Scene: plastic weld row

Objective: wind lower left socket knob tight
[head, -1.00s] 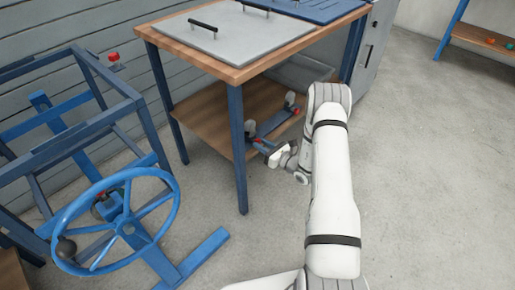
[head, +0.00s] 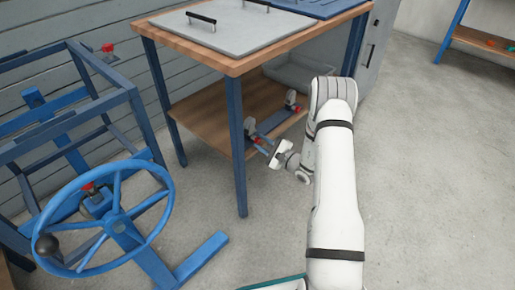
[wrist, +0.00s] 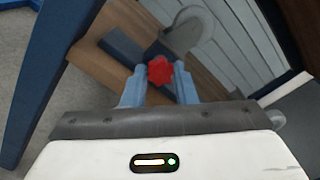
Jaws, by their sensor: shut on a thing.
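The red star-shaped knob (wrist: 160,70) sits between the two blue-grey fingers of my gripper (wrist: 160,80) in the wrist view, and the fingers are shut on it. In the head view my gripper (head: 262,143) is low, at the front edge of the lower shelf (head: 205,115). It meets the near end of a blue bar (head: 272,122) lying on that shelf. A grey upright piece (head: 249,126) stands at this end of the bar. Another red knob (head: 298,107) shows at its far end. The held knob is mostly hidden in the head view.
The workbench top (head: 225,66) lies above the shelf, and a blue leg (head: 237,150) stands left of my gripper. A grey bin (head: 295,72) sits at the back of the shelf. A blue handwheel (head: 165,215) on a frame stands at left.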

